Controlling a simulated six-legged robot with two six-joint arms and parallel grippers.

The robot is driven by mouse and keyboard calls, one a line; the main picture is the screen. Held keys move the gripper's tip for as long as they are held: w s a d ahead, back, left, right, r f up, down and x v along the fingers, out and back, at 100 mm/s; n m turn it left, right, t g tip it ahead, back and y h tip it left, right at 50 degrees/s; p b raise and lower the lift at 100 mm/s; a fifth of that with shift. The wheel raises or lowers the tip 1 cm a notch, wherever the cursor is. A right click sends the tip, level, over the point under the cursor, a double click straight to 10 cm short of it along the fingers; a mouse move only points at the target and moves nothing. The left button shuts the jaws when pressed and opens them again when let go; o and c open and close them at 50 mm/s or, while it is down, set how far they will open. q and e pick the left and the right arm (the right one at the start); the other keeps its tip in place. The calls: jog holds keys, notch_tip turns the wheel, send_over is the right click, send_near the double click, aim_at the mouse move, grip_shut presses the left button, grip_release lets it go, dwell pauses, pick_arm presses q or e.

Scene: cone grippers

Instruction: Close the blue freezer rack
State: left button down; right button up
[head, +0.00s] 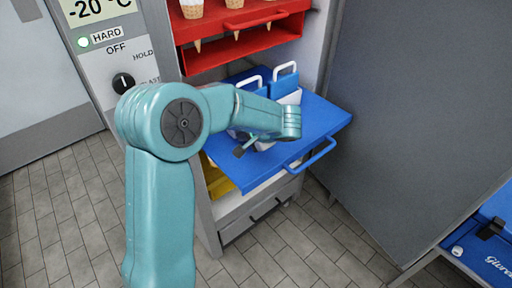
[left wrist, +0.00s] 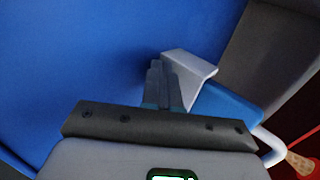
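The blue freezer rack (head: 318,124) is pulled out of the freezer cabinet, with a blue bar handle (head: 313,155) along its front edge. Blue-and-white containers with white handles (head: 286,68) stand on it, partly hidden by my arm. My left gripper (head: 243,149) is over the left part of the rack, mostly hidden behind my teal forearm in the head view. In the left wrist view its fingers (left wrist: 161,84) are together with nothing visible between them, against the blue surface and beside a white container edge (left wrist: 192,66). Whether they touch is unclear. My right gripper is not in view.
A red rack (head: 240,45) with ice cream cones is above. A yellow rack (head: 217,178) and a grey drawer (head: 262,208) are below. A control panel (head: 118,55) is at left. A grey panel (head: 400,120) and a blue box (head: 490,250) are at right. Tiled floor is clear in front.

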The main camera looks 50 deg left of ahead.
pick_arm(q)
jog(key=a, duration=0.6)
jog(key=w+a, duration=0.1)
jog(key=a, duration=0.4)
jog(key=a+p, duration=0.1)
jog(key=a, duration=0.5)
jog(key=shift+w+a, duration=0.2)
jog(key=shift+a, duration=0.15)
jog(key=shift+w+a, duration=0.1)
jog(key=shift+a, duration=0.85)
